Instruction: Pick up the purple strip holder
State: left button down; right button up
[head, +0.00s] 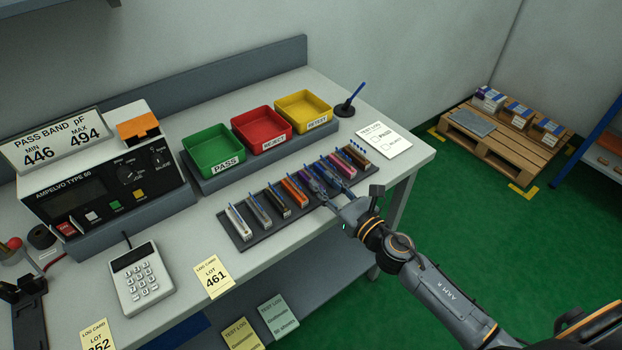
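The purple strip holder (311,186) stands in a dark rack (242,241) on the bench, right of an orange holder (294,190). A blue holder is just right of it, and the purple one is partly covered by my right gripper. My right gripper (322,187) reaches in from the lower right, with its fingertips at the purple holder. The fingers overlap the holders, so I cannot tell whether they are open or closed on it. The holder still appears to be in its row. My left gripper is not in view.
Other holders stand close on both sides in the rack. Green (214,150), red (262,130) and yellow (304,111) bins stand behind it. A tester (105,185) and a calculator (141,279) are to the left. A white test card (384,140) lies right.

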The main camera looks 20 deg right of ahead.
aim_at(311, 170)
jog(key=x, duration=0.1)
jog(key=p+x, duration=0.1)
jog(key=x, duration=0.2)
jog(key=shift+w+a+r+p, duration=0.15)
jog(key=shift+a+r+p, duration=0.1)
jog(key=shift+r+p, duration=0.05)
jog(key=shift+w+a+f, duration=0.1)
jog(key=shift+w+a, duration=0.05)
jog(key=shift+w, duration=0.2)
jog(key=shift+s, duration=0.1)
jog(key=shift+c, duration=0.2)
grip_shut()
